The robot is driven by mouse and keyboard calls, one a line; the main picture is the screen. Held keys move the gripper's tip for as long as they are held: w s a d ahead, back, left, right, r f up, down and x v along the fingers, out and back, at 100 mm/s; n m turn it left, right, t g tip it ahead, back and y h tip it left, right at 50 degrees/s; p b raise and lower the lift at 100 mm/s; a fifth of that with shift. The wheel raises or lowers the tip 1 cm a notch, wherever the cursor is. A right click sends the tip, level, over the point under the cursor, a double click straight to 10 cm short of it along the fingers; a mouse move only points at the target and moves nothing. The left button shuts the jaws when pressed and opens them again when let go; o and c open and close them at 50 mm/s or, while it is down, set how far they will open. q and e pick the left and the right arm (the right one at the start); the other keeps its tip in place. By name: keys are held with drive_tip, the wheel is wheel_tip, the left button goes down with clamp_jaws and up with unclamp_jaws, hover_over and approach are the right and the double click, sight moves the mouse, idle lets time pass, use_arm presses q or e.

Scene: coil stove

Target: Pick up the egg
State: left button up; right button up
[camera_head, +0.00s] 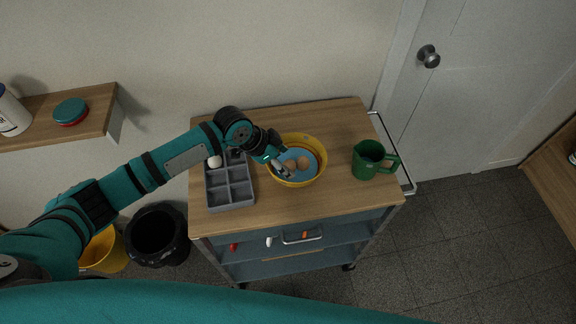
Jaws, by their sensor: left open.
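Two brown eggs, one on the left (290,165) and one on the right (303,163), lie side by side in a yellow bowl (319,172) with a blue inside. The bowl stands on a wooden-topped cart (335,125). My left gripper (284,171) is open and reaches over the bowl's left rim, with its fingertips close to the left brown egg. I cannot tell whether it touches the egg. A white egg (214,161) sits in an upper-left compartment of a grey divided tray (230,206), partly beside my arm. My right gripper is not in view.
A green mug (371,160) stands right of the bowl. The cart has a metal side rail (392,146) and small items on the lower shelf. A black bin (158,234) and yellow bucket (104,252) stand on the floor at left. The cart's front right is clear.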

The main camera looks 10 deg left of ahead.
sight(286, 164)
use_arm(q)
drive_tip(key=x, duration=0.3)
drive_tip(key=shift+w+d+f, duration=0.1)
drive_tip(key=shift+c, duration=0.4)
drive_tip(key=c, duration=1.1)
